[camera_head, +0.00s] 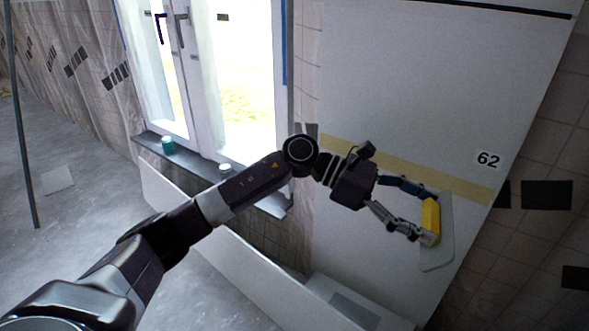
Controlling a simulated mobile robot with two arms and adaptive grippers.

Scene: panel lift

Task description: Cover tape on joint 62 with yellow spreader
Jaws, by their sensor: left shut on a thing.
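The tape on joint 62 (467,183) is a tan band running across the pale panel (420,80), sloping down to the right. A black "62" label (488,159) sits just above its right end. My left gripper (425,213) is shut on the yellow spreader (430,220), which has a yellow grip and a grey plate (441,245). The plate is at the panel, mostly below the tape near its right part; I cannot tell whether it touches. My arm and gripper hide part of the tape's middle. My right gripper is not in view.
A bright window (235,70) with a dark sill (190,158) is at the left of the panel. A teal cup (168,145) and a small jar (225,172) stand on the sill. Boards lean below it. Grey floor (75,235) is open at left.

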